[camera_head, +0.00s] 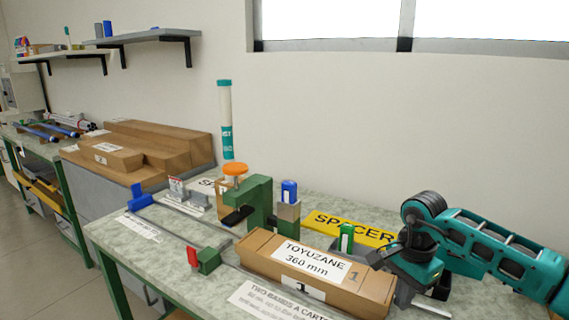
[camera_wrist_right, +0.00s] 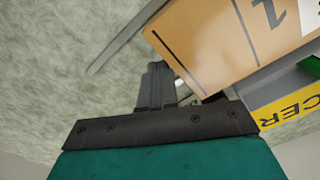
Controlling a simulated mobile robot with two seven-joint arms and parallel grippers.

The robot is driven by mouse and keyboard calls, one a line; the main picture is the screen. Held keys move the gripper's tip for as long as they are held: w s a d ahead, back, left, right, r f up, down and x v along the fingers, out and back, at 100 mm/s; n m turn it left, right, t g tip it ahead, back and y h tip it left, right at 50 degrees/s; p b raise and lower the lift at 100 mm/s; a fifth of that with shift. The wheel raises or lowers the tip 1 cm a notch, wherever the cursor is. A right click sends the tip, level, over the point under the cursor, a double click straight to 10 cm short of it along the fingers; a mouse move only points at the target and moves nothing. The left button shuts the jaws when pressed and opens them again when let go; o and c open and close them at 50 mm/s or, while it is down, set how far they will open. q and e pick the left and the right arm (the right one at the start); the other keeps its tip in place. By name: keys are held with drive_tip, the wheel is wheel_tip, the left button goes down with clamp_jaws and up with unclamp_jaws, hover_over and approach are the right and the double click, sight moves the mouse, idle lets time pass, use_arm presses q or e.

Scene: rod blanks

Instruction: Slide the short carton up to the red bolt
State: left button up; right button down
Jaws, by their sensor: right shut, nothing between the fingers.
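A brown carton (camera_head: 318,265) marked "TOYUZANE 360 mm" and "1" lies flat on the bench in the head view. Its printed face also fills the upper right of the right wrist view (camera_wrist_right: 210,45). My left gripper is not in view.
A yellow SPACER sign (camera_head: 350,229) lies at the back. A blue stop (camera_head: 139,198) is at the far left. More cartons (camera_head: 160,145) are stacked beyond.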

sight(376, 285)
drive_tip(key=shift+w+a, duration=0.1)
idle(0.3)
drive_tip(key=shift+w+a+b, duration=0.35)
drive_tip(key=shift+w+a, duration=0.1)
drive_tip(key=shift+a, duration=0.3)
drive_tip(key=shift+w+a+b, duration=0.3)
drive_tip(key=shift+w+a, duration=0.15)
drive_tip(key=shift+a, duration=0.35)
drive_tip(key=shift+w+a+b, duration=0.35)
drive_tip(key=shift+w+a, duration=0.1)
drive_tip(key=shift+a, duration=0.3)
drive_tip(key=shift+s+d+r+p, duration=0.4)
drive_tip(key=shift+d+r+p, duration=0.25)
drive_tip(key=shift+d+p, duration=0.1)
drive_tip(key=shift+s+d+r+p, duration=0.35)
drive_tip(key=shift+s+d+p, duration=0.1)
drive_tip(key=shift+d, duration=0.2)
drive_tip(key=shift+r, duration=0.25)
wheel_tip(376, 285, up, 7)
drive_tip(key=p, duration=0.4)
drive_tip(key=shift+p, duration=0.4)
use_arm(q)
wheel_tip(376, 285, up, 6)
drive_tip(key=p, duration=0.1)
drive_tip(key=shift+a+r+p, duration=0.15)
drive_tip(key=shift+p, duration=0.15)
use_arm(e)
wheel_tip(376, 285, up, 2)
drive_tip(key=shift+r, duration=0.25)
